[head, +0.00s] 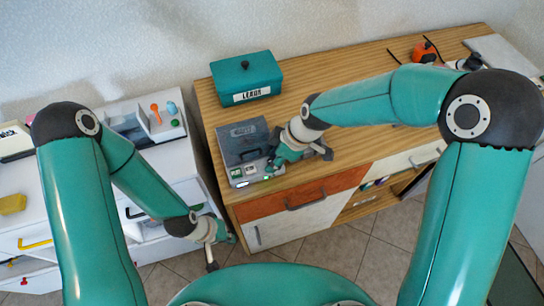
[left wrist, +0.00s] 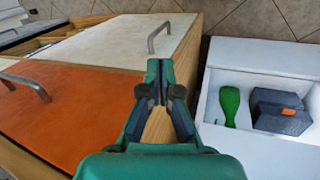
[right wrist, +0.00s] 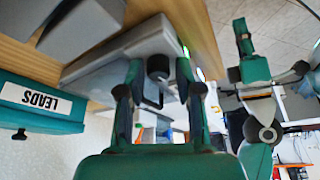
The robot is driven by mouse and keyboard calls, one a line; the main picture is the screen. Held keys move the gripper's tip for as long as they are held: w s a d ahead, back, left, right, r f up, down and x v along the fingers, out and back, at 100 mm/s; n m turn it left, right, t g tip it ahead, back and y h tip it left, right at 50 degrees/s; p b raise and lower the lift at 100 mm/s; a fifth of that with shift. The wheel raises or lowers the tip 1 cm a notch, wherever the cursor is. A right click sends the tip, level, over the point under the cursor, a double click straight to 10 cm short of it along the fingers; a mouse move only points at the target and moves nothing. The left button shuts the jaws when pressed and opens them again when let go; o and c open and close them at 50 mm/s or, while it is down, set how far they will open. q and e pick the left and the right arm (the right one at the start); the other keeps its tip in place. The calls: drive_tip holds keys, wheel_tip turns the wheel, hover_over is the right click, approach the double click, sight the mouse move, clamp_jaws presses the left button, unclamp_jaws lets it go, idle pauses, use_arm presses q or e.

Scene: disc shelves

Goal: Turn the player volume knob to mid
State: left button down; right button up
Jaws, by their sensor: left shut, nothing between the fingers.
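The player (head: 243,140) is a grey box on the wooden counter in the head view, with green-lit buttons on its front. Its grey body also shows in the right wrist view (right wrist: 120,55). A dark round volume knob (right wrist: 158,67) sits on its front in that view. My right gripper (right wrist: 159,75) is open, its fingers on either side of the knob with gaps visible. In the head view the right gripper (head: 278,163) is at the player's front right corner and hides the knob. My left gripper (head: 222,240) is shut and empty, low beside the white drawers; its fingertips meet in the left wrist view (left wrist: 160,75).
A teal LEADS box (head: 247,85) stands behind the player. An orange drawer (head: 300,193) with a handle is below the counter front. An open white drawer (left wrist: 250,80) holds a green item (left wrist: 229,105) and a dark box (left wrist: 281,111). An orange object (head: 425,51) lies at the back right.

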clamp_jaws()
drive_tip(key=shift+a, duration=0.4)
drive_tip(key=shift+d, duration=0.25)
drive_tip(key=shift+d, duration=0.2)
drive_tip(key=shift+f, duration=0.1)
